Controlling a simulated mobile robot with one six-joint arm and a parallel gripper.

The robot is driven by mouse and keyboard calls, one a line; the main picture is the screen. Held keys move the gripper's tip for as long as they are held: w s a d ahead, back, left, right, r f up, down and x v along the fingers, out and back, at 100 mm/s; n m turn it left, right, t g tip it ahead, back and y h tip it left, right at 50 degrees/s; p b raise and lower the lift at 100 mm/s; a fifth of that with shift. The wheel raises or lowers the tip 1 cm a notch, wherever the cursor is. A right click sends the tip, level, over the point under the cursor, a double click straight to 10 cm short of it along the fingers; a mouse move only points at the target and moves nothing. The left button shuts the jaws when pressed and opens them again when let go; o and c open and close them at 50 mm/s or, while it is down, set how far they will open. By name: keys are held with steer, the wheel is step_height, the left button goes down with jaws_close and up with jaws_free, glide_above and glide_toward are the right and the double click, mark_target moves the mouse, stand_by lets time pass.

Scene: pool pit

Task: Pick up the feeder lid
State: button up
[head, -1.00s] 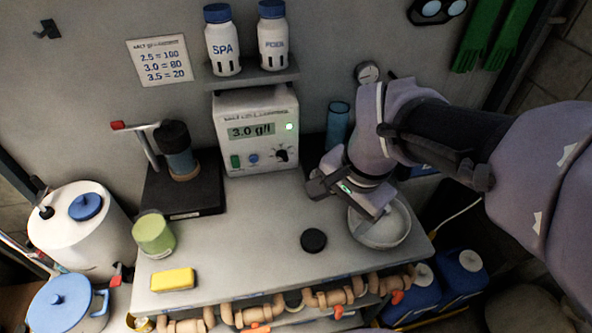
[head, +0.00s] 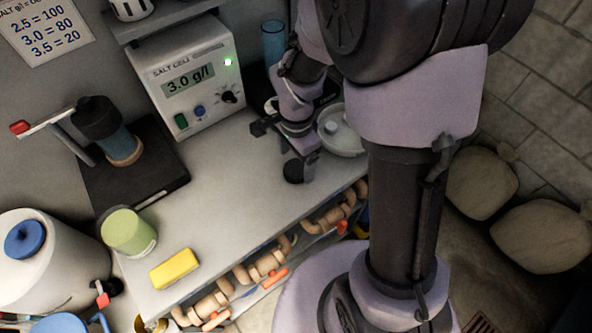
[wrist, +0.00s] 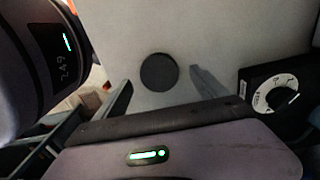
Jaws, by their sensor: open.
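A flat, round black disc, which looks like the feeder lid (head: 293,171), lies on the grey bench top near its front edge. It also shows whole in the wrist view as a dark disc (wrist: 159,71). My gripper (head: 283,150) is just above and beside the disc in the head view and partly overlaps it. In the wrist view my gripper (wrist: 163,88) is open, with a finger to each side and the disc between and just beyond the tips. Nothing is held. Contact with the disc cannot be told.
A white round dish (head: 354,142) stands right of my gripper. The salt cell meter (head: 188,80) stands behind. A yellow sponge (head: 175,268) and a green cup (head: 128,232) are at the left. Pipes (head: 262,265) run below the bench front. The bench middle is clear.

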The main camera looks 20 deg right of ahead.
mark_target(296, 169)
step_height(296, 169, down, 3)
steer(key=shift+b, duration=0.35)
steer(key=shift+r, duration=0.1)
steer(key=c, duration=1.4)
